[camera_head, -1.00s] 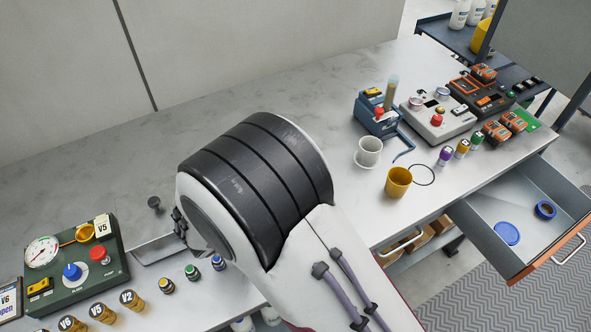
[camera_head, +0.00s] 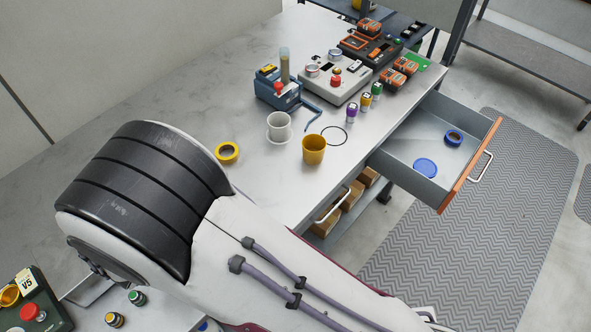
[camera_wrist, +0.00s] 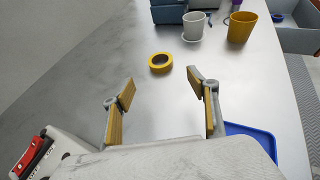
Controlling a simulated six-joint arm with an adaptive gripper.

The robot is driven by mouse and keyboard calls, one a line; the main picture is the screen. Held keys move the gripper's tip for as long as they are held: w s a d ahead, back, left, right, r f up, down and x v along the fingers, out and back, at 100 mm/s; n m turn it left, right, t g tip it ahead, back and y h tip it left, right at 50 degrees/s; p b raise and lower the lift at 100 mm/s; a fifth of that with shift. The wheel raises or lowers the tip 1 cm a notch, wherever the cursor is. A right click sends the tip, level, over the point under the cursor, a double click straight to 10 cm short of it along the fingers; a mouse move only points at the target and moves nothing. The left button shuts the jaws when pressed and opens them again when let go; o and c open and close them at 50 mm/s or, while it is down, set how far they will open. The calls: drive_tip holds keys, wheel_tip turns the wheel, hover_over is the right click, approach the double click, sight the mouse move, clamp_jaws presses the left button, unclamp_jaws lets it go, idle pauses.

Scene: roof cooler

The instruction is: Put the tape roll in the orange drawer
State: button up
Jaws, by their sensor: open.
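The tape roll, a yellow ring with a dark hole in the head view (camera_head: 219,154), lies flat on the grey worktop beside my arm. In the wrist view the tape roll (camera_wrist: 161,70) lies ahead of my gripper, roughly centred between its fingers. My gripper (camera_wrist: 162,90) is open and empty, its yellow-padded fingers spread wide. The fingers do not show in the head view. The orange drawer (camera_head: 472,165) stands pulled out at the bench's right side, with a grey inside. A blue ring (camera_head: 453,142) and a flat blue disc (camera_head: 425,176) lie in it.
A white cup (camera_head: 279,126) on a saucer and a yellow mug (camera_head: 313,150) stand between roll and drawer. A blue device (camera_head: 277,95), a control box (camera_head: 335,80) and several small bottles stand behind. A blue tray (camera_wrist: 250,138) shows right of my gripper.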

drive_tip(key=shift+w, duration=0.1)
drive_tip(key=w+r+n+g+y, duration=0.1)
drive_tip(key=w+r+n+y, duration=0.6)
drive_tip(key=r+n, duration=0.4)
drive_tip(key=s+d+r+n+g+y, duration=0.1)
drive_tip(key=s+d+r+n+y, duration=0.1)
drive_tip(key=d+r+n, duration=0.7)
drive_tip(key=s+d+f+n+g+h, duration=0.2)
drive_tip(key=s+d+n+g+h, duration=0.2)
drive_tip(key=s+d+n, duration=1.5)
drive_tip(key=s+d+g, duration=0.1)
drive_tip(key=s+d, duration=0.5)
drive_tip(key=d, duration=0.1)
drive_tip(key=shift+d+n+h, duration=0.25)
drive_tip(key=shift+n+h, duration=0.05)
drive_tip(key=shift+h, duration=0.1)
drive_tip(key=shift+o, duration=0.6)
drive_tip(key=shift+a, duration=0.15)
